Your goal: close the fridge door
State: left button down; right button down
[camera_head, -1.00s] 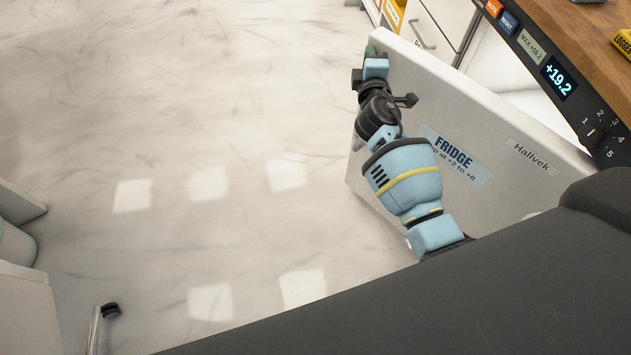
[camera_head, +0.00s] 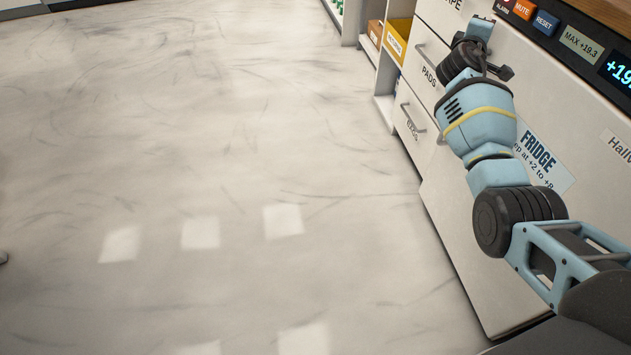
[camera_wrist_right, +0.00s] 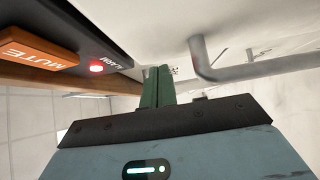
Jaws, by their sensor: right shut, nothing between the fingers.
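The white fridge door (camera_head: 455,225) with its blue FRIDGE label (camera_head: 540,158) is at the right in the head view. It lies about flush with the drawer fronts beside it, and no fridge interior shows. I cannot tell whether a thin gap is left. My right arm reaches along the front of the door. My right gripper (camera_head: 481,27) is at the door's upper part, below the control panel. In the right wrist view its green fingers (camera_wrist_right: 157,87) are together and empty, close to a white surface; contact is unclear. My left gripper is not in view.
The dark control panel (camera_head: 560,40) with MUTE and RESET buttons runs above the door. In the wrist view a red light (camera_wrist_right: 96,67) and a grey bar handle (camera_wrist_right: 235,68) are near the fingers. Drawers (camera_head: 412,120) and shelves stand beyond. The pale floor (camera_head: 200,150) is clear.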

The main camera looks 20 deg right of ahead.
jog(key=shift+s+d+r+m+g+h+b, duration=0.1)
jog(key=shift+d+r+m+g+h+b, duration=0.1)
jog(key=shift+d, duration=0.4)
jog(key=shift+s+d+r+m+g+h+b, duration=0.1)
jog(key=shift+d+b, duration=0.1)
jog(key=shift+d, duration=0.35)
jog(key=shift+s+a+p, duration=0.1)
jog(key=shift+a+p, duration=0.1)
jog(key=shift+p, duration=0.1)
jog(key=p+v, duration=0.3)
jog(key=v, duration=0.5)
jog(key=shift+w+a+f, duration=0.2)
jog(key=shift+w+a, duration=0.15)
jog(key=shift+w, duration=0.05)
